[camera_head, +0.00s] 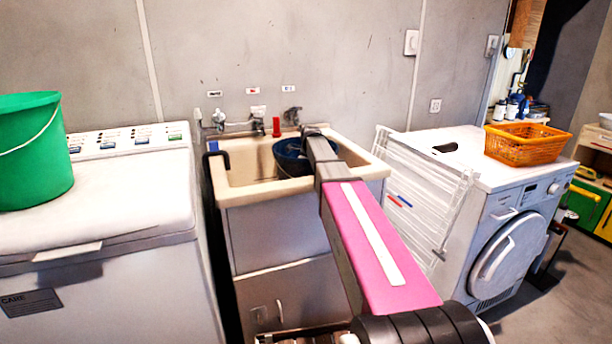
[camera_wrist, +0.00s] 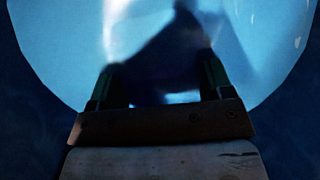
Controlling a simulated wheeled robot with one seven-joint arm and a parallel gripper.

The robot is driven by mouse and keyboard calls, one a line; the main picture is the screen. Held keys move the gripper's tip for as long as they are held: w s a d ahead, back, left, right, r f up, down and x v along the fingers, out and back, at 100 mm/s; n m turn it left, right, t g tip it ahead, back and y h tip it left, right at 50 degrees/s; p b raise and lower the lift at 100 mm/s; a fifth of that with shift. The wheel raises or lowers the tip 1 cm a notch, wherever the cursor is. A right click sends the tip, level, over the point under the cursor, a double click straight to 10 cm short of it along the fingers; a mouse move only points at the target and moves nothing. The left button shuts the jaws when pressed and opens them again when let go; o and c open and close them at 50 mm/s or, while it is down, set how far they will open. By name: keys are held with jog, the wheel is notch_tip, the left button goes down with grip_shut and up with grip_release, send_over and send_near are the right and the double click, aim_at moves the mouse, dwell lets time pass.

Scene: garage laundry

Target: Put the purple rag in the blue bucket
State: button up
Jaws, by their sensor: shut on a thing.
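The blue bucket (camera_head: 289,162) stands in the beige sink basin, partly hidden behind my arm. In the wrist view the bucket's light blue inside (camera_wrist: 55,45) fills most of the picture, with dark surroundings at the sides. My gripper (camera_wrist: 160,80) points down at the bucket; its tips are hidden in the head view. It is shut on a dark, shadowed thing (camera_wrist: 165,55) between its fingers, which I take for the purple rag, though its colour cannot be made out. Whether this thing touches the bucket is unclear.
The sink (camera_head: 245,187) has taps and a red item (camera_head: 276,126) along its back. A green bucket (camera_head: 35,150) stands on the washer at left. A white drying rack (camera_head: 425,190) is right of the sink. An orange basket (camera_head: 527,145) sits on the right-hand machine.

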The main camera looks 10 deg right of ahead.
jog(key=shift+f, duration=0.55)
jog(key=o, duration=1)
jog(key=shift+r, duration=0.1)
notch_tip(320, 180, up, 13)
jog(key=d, duration=0.1)
jog(key=shift+s+d, duration=0.15)
jog(key=shift+s, duration=0.3)
